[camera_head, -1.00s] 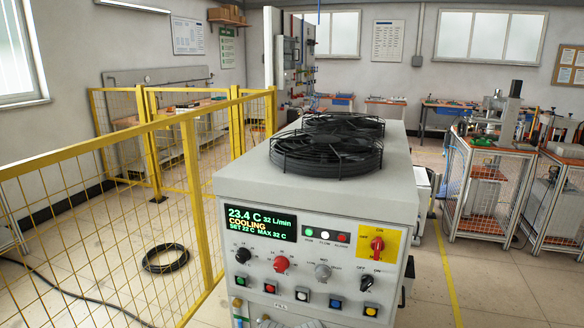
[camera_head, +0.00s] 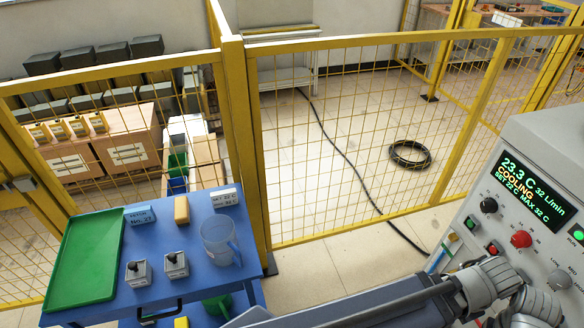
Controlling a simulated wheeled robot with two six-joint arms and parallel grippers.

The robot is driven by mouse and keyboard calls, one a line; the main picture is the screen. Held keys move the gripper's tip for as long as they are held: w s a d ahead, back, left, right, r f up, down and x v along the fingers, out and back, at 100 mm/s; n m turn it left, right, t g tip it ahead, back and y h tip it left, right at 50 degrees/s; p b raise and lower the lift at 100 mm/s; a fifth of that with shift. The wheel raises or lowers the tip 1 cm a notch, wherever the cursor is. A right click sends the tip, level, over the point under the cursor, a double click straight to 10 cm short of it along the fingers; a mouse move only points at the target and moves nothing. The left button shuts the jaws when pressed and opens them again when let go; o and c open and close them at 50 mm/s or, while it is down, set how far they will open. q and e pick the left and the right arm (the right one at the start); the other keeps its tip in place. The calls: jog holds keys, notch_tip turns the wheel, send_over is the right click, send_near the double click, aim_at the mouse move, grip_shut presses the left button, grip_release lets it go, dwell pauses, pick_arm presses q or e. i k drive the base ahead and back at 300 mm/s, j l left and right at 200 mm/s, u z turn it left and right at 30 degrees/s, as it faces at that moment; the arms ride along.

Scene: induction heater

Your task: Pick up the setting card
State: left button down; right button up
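A pale card with dark printing that seems to read SET 22 C (camera_head: 226,197) stands at the back right of the blue cart top (camera_head: 190,300). It is behind the clear jug and to the right of a yellow block. A second, blue-grey label (camera_head: 140,216) with dark printing stands further left, beside the green tray. Nothing is touching the pale card. Neither of my grippers shows in this view.
The cart also holds a green tray (camera_head: 85,262), a yellow block (camera_head: 181,210), two small switch boxes (camera_head: 175,264) and a clear jug (camera_head: 218,242). A yellow mesh fence (camera_head: 232,130) stands behind. The cooling unit (camera_head: 548,150) is at right.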

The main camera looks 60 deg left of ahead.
aim_at(220, 199)
jog(key=u, duration=2.5)
jog(key=l+z, duration=0.15)
jog(key=z, duration=0.35)
jog(key=i+l+z, duration=0.1)
jog(key=z, duration=0.35)
jog(key=i+j, duration=0.1)
jog(key=j, duration=0.25)
jog(key=i+j, duration=0.1)
jog(key=j, duration=0.2)
